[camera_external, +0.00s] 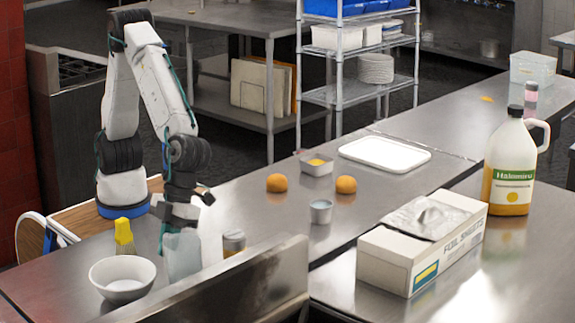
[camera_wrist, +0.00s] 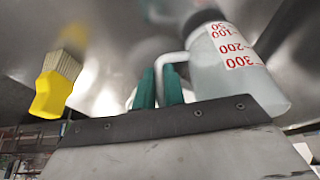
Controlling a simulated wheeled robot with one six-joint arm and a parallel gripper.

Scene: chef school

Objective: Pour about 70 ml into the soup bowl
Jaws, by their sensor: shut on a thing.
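The soup bowl (camera_external: 122,292) is white, round and upright on the steel counter at the lower left of the external view. A translucent measuring jug (camera_external: 183,258) stands upright just right of it; it shows in the wrist view (camera_wrist: 225,75) with red volume marks and a white handle. My gripper (camera_external: 180,222) is above the jug, with green fingers (camera_wrist: 160,88) closed on the jug's handle. The low metal panel hides part of the jug's base, so I cannot tell whether it touches the counter. The liquid level is not clear.
A yellow brush (camera_external: 124,240) stands behind the bowl and shows in the wrist view (camera_wrist: 52,90). A small lidded jar (camera_external: 233,243) is right of the jug. A raised metal panel (camera_external: 255,285) runs in front. A foil box (camera_external: 420,245) and a juice jug (camera_external: 510,165) stand further right.

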